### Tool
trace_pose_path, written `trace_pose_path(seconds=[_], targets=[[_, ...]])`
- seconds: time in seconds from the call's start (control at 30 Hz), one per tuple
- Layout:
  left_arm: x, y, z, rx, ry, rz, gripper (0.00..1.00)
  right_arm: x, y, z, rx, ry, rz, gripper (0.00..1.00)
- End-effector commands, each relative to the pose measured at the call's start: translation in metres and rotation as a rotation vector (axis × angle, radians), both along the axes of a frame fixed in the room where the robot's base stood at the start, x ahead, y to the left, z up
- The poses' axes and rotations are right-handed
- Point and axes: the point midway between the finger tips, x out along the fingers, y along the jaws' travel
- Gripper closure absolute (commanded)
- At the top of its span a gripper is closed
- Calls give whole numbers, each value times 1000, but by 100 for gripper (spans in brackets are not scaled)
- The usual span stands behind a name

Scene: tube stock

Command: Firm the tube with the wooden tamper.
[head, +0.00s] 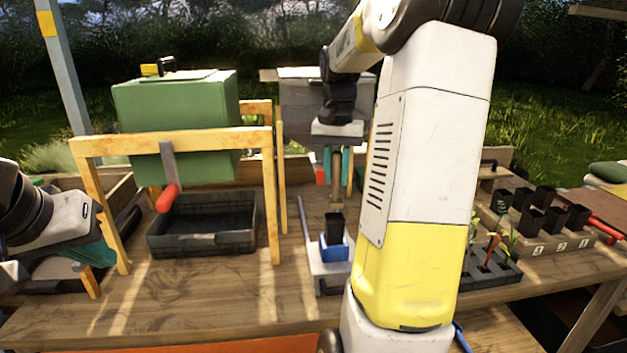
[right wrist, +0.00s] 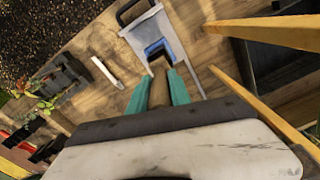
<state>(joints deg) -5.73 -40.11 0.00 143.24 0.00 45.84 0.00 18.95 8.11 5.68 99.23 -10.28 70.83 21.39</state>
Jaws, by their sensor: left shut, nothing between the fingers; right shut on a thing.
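A black square tube (head: 335,226) stands upright in a blue holder (head: 334,250) on a grey metal stand (head: 318,266) near the middle of the bench. My right gripper (head: 336,172) points down above it, its teal fingers shut on the wooden tamper (head: 336,192). The tamper is upright, its lower end at or just above the tube's mouth; I cannot tell whether it touches. In the right wrist view the tamper (right wrist: 159,92) sits between the fingers and hides most of the tube; the blue holder (right wrist: 158,50) shows beyond. My left gripper (head: 95,254) is shut and empty at the far left.
A green drum (head: 177,105) hangs in a wooden frame (head: 272,195) above a black tray (head: 204,240), left of the tube. A rack of black tubes (head: 545,222) and a seedling tray (head: 490,266) stand at right. My right arm hides part of the bench.

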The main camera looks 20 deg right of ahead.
Motion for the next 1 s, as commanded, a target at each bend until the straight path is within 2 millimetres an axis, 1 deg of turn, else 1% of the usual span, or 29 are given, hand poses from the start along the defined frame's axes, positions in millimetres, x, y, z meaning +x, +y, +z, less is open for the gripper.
trace_pose_path(seconds=[0.7, 0.87, 1.0], targets=[[0, 0, 0, 0, 0, 0, 100, 1, 0, 44, 0, -2, 0, 100], [0, 0, 0, 0, 0, 0, 100, 0, 0, 50, -1, -1, 0, 100], [0, 0, 0, 0, 0, 0, 100, 0, 0, 51, -1, -1, 0, 100]])
